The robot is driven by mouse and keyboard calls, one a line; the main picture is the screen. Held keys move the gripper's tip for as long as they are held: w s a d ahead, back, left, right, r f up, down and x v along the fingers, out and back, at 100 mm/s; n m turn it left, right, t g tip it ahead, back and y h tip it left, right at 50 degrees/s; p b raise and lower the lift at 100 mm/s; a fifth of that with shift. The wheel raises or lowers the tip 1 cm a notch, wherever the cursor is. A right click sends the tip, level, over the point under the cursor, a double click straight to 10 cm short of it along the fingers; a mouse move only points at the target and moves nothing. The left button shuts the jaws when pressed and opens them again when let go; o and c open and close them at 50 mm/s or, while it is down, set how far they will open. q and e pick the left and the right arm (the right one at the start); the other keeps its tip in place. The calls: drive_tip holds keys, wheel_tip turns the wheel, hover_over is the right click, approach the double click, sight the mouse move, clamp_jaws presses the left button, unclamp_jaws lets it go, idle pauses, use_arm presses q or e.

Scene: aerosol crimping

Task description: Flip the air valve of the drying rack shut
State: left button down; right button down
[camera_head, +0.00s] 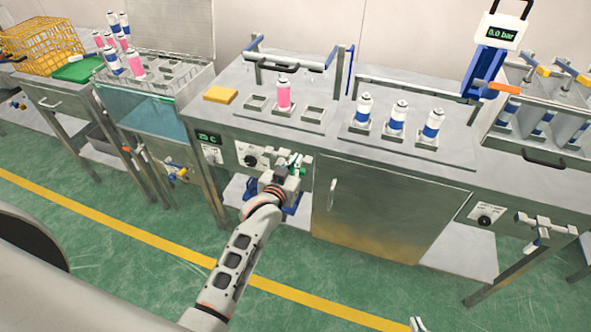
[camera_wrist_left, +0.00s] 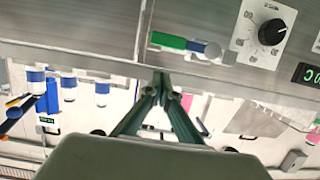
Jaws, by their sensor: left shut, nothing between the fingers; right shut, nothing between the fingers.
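An air valve with a green lever (camera_wrist_left: 168,41) and a grey fitting (camera_wrist_left: 207,49) sits on the steel front panel, beside a black dial (camera_wrist_left: 271,32). In the wrist view the lever lies lengthwise along the panel. In the head view the green lever (camera_head: 299,160) is partly hidden by my left gripper (camera_head: 292,170), which is at the bench front. The left fingers (camera_wrist_left: 161,80) are shut and empty, their tips close to the lever with a small gap in the picture. My right gripper (camera_head: 416,323) shows only its shut tip at the bottom edge.
Above the valve, the bench holds a pink can (camera_head: 284,95) and several blue-white cans (camera_head: 398,117). A cabinet door (camera_head: 375,210) is right of my left gripper. Another valve (camera_head: 546,225) hangs on the right panel. The green floor in front is clear.

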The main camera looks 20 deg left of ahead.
use_arm(q)
drive_tip(key=f, duration=0.3)
drive_tip(key=shift+s+f, duration=0.2)
drive_tip(key=shift+w, duration=0.1)
